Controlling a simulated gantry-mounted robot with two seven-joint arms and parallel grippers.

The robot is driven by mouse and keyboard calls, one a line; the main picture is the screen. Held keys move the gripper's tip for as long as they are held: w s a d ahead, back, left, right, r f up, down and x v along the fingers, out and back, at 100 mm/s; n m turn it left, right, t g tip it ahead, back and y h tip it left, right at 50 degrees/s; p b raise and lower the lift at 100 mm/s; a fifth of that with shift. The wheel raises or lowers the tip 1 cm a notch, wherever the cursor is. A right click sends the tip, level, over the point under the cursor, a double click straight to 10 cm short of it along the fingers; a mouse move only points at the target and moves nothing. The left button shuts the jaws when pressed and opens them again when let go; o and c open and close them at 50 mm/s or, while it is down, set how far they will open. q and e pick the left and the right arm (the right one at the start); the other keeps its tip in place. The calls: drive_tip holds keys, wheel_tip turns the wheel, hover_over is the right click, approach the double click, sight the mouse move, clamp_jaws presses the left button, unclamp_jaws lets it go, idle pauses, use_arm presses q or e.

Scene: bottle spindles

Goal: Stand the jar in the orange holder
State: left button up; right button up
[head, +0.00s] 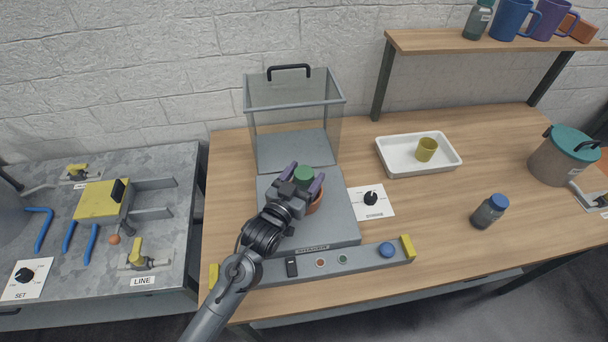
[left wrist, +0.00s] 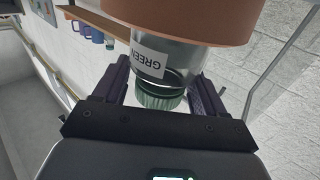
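The jar is a grey see-through one with a green lid (head: 304,173) and a white GREEN label (left wrist: 150,60). It stands between my left gripper's fingers, in the orange holder (head: 316,204) on the grey station. In the left wrist view the orange holder (left wrist: 190,15) wraps the jar's far end, so its base is hidden. My left gripper (head: 303,180) has one purple finger on each side of the jar. In the left wrist view its fingertips (left wrist: 163,75) meet the sides of the jar's body. My right gripper is not in view.
A clear guard box (head: 293,92) with a black handle stands just behind. A button bar (head: 330,262) runs along the front. To the right are a dial card (head: 371,201), a white tray (head: 418,157) with a yellow cup, and a blue-capped jar (head: 489,211).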

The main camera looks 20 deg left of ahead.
use_arm(q)
drive_tip(key=shift+o, duration=0.6)
drive_tip(key=shift+r, duration=0.2)
drive_tip(key=s+a, duration=0.1)
drive_tip(key=s, duration=1.1)
drive_tip(key=shift+a, duration=0.3)
